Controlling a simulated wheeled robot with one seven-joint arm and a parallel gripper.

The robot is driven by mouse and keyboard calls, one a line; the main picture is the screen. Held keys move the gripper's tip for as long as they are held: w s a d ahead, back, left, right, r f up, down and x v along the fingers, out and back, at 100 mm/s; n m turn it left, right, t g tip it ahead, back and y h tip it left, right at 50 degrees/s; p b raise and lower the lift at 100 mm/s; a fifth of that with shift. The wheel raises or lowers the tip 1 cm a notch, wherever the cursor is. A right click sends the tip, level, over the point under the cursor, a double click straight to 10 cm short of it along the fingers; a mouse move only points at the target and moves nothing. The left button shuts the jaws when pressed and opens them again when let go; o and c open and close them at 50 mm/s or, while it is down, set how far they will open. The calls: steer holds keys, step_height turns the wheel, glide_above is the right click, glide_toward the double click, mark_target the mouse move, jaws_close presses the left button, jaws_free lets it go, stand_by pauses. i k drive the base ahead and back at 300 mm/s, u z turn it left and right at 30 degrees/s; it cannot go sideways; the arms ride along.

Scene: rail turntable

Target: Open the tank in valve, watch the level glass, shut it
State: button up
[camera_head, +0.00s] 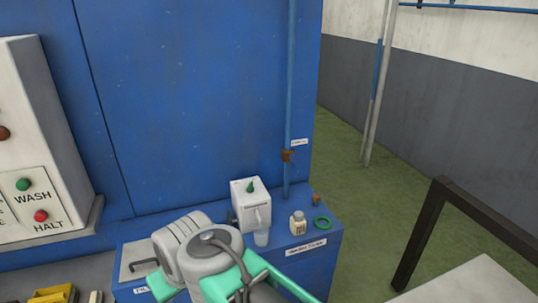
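A thin blue vertical pipe (288,95) runs down the front of the big blue cabinet. A small brown fitting (287,156), perhaps a valve, sits on it beside a white tag (299,142) too small to read. I cannot tell whether it is open or shut. No level glass can be made out for certain. My grey and mint-green arm fills the bottom middle, in front of the blue ledge (325,262). My gripper's fingers do not show.
On the ledge stand a white box with a green knob (250,205), a clear cup (261,238), a small bottle (298,223), a green ring (322,223) and a brown stopper (316,197). A WASH/HALT panel (38,150) is left. A dark frame (420,235) stands right; green floor between is clear.

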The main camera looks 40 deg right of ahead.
mark_target(291, 157)
steer(key=z, duration=0.3)
steer(key=i, duration=1)
steer(key=z, duration=0.6)
